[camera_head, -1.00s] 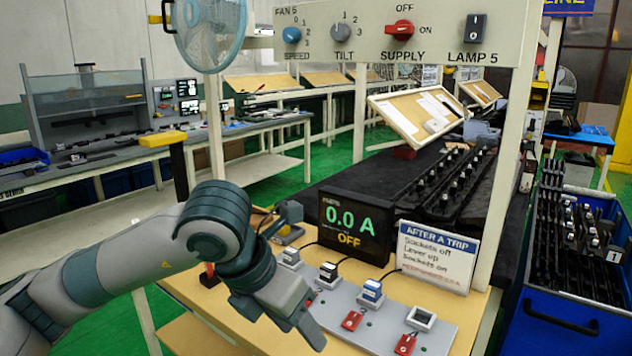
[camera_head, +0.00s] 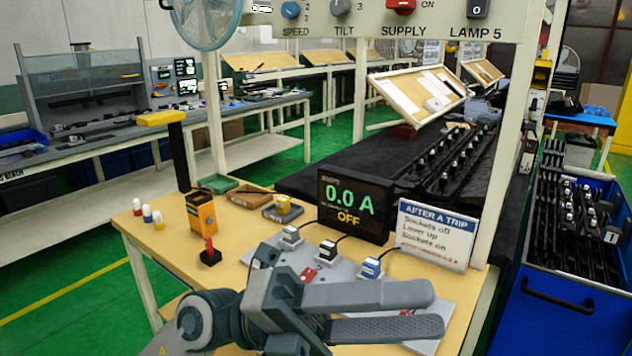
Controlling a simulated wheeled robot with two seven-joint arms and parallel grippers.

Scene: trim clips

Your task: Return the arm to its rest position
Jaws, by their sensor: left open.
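My left gripper (camera_head: 432,309) is in the head view at the bottom centre, with its arm coming in from the lower left. Its two grey fingers point right and stand apart with nothing between them. It is above the front part of the wooden table (camera_head: 262,229) and hides much of the grey socket board (camera_head: 328,259). My right gripper does not show.
The ammeter display (camera_head: 351,206) reads 0.0 A OFF. A sign (camera_head: 433,236) stands to its right. An orange box (camera_head: 201,212), a red-handled tool (camera_head: 209,252) and small bottles (camera_head: 147,214) stand on the table's left. A control panel (camera_head: 370,20) hangs above. A blue crate (camera_head: 562,318) is at right.

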